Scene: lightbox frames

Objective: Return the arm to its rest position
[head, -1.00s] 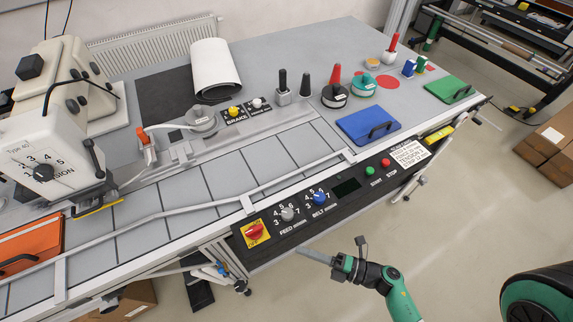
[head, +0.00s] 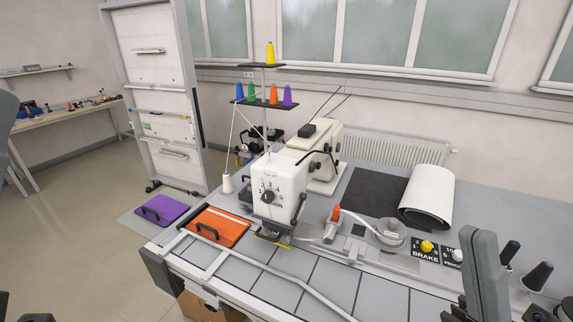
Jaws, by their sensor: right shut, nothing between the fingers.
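My right gripper (head: 484,270) stands large and close at the lower right of the head view, pointing up. It is shut and empty. Its grey fingers cover part of the bench controls behind it. My left gripper is not in the head view.
A white sewing machine (head: 282,190) stands on the bench behind a grey tiled strip (head: 330,280). An orange lid (head: 217,228) and a purple one (head: 160,209) are at left. A BRAKE knob (head: 426,246) and dark levers (head: 537,275) are near my gripper. Open floor lies left.

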